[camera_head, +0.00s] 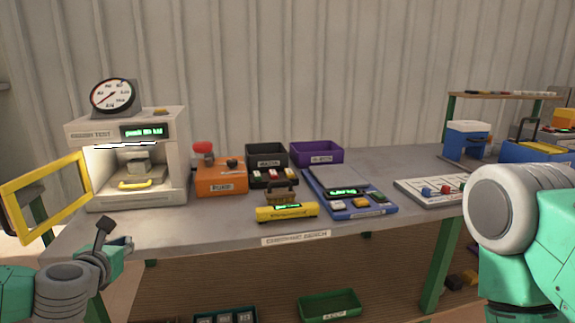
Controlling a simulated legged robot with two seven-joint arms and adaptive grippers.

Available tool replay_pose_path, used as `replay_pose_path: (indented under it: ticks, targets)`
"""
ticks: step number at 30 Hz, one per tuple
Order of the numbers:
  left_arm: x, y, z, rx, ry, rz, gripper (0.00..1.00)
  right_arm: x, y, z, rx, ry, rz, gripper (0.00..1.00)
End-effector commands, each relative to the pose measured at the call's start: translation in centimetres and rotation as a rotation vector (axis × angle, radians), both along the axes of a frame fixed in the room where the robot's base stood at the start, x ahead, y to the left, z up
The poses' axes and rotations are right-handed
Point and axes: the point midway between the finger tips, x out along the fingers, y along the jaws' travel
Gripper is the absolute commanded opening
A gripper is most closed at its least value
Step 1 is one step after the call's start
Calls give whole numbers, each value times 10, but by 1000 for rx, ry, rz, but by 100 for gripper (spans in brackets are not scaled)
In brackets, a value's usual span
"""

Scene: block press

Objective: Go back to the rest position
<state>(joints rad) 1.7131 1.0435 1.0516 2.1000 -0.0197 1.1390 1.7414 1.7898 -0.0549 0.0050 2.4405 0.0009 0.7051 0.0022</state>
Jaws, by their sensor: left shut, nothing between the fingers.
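My left gripper (117,240) is shut and empty in the head view at the lower left. It is in front of the table's left edge, below the press's open yellow door. My right arm (505,205) fills the right side, but its gripper is out of view. The press (179,165), a white machine with a lit chamber and a green display, stands at the table's left end with a round gauge (113,95) on top. A grey block (139,163) is inside its chamber, above a yellow handle.
The yellow-framed door (14,198) swings out left, close above my left gripper. The table (200,228) holds an orange box (222,182), a yellow device (287,212), a blue scale (360,210), and black and purple bins (322,151). A green bin (330,303) is below.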

Motion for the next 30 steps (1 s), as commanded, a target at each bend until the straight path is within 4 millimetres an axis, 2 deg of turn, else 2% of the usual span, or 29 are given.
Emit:
replay_pose_path:
  ticks: [5,11,14,17,18,20,23,25,27,30]
  targets:
    - [-13,-44,-24,122,66,-132,0,0,0,0,0,0,0,40]
    - [-41,-100,-69,326,162,-350,0,0,0,0,0,1,-1,40]
    - [-69,-135,-103,484,222,-524,0,0,0,0,0,1,-1,40]
    - [-115,-173,-145,704,283,-770,0,0,0,0,0,1,0,40]
    - [-138,-184,-163,804,305,-882,0,0,0,0,0,1,0,40]
    - [-174,-196,-190,960,330,-1060,0,0,0,0,0,1,0,40]
    - [-240,-199,-230,1234,348,-1385,0,0,0,0,0,1,0,40]
    - [-285,-186,-252,1432,340,-1629,0,0,0,0,0,1,0,40]
    - [-322,-165,-266,1605,320,-1859,0,0,0,0,0,1,0,40]
    - [-359,-131,-276,1793,280,-2137,0,0,0,0,0,1,0,40]
